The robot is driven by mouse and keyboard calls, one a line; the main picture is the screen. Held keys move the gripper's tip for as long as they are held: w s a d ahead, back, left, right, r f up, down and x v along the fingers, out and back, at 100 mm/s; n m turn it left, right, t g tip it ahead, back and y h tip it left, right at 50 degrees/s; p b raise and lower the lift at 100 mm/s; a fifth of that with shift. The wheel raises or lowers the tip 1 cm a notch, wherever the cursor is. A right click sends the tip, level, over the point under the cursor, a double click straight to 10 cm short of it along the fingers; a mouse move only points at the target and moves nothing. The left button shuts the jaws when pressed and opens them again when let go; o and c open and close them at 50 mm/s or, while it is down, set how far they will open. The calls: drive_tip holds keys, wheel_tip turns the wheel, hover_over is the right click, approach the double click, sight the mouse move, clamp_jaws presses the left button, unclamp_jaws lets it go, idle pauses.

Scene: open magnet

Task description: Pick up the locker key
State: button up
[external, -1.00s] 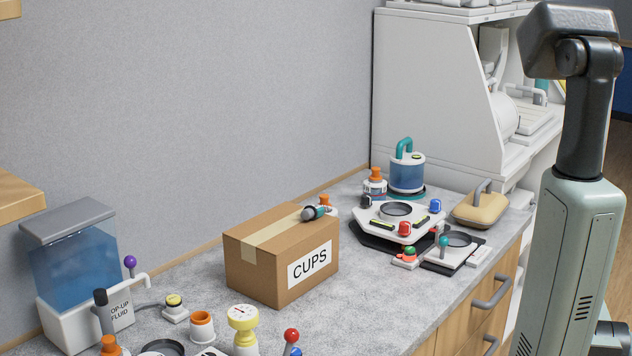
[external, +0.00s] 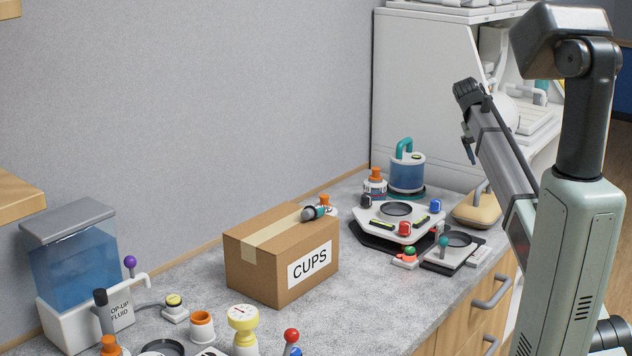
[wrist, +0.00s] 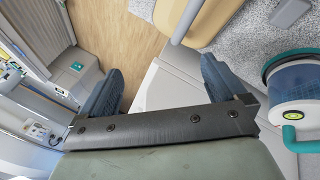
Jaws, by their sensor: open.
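I cannot make out a locker key in any view. My gripper (external: 469,150) is raised at the right, above the far end of the counter, to the right of the blue canister. In the wrist view my gripper (wrist: 158,84) has its two dark fingers wide apart with nothing between them.
A blue canister with a teal handle (external: 407,173), a white device with knobs (external: 397,222) and a tan case (external: 478,210) stand at the far end. A blue tank (external: 72,270) and several small parts stand at the near left. Bare counter (external: 375,295) lies right of the box.

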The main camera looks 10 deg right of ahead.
drive_tip(key=s+a+r+n+y, duration=0.2)
drive_tip(key=a+r, duration=0.1)
drive_tip(key=a, duration=0.9)
drive_tip(key=n+g+y, duration=0.1)
drive_tip(key=n+y, duration=0.7)
drive_tip(key=n, duration=0.3)
approach(310, 207)
drive_tip(key=shift+w+d+x, duration=0.1)
drive_tip(key=shift+w+x, duration=0.05)
drive_tip(key=shift+x, duration=1.2)
drive_tip(key=shift+w+d+x, duration=0.1)
drive_tip(key=shift+w+x, duration=0.05)
drive_tip(key=shift+x, duration=1.15)
drive_tip(key=shift+w+d+x, duration=0.1)
drive_tip(key=shift+w+x, duration=0.1)
drive_tip(key=shift+x, duration=1.15)
drive_tip(key=c, duration=1.1)
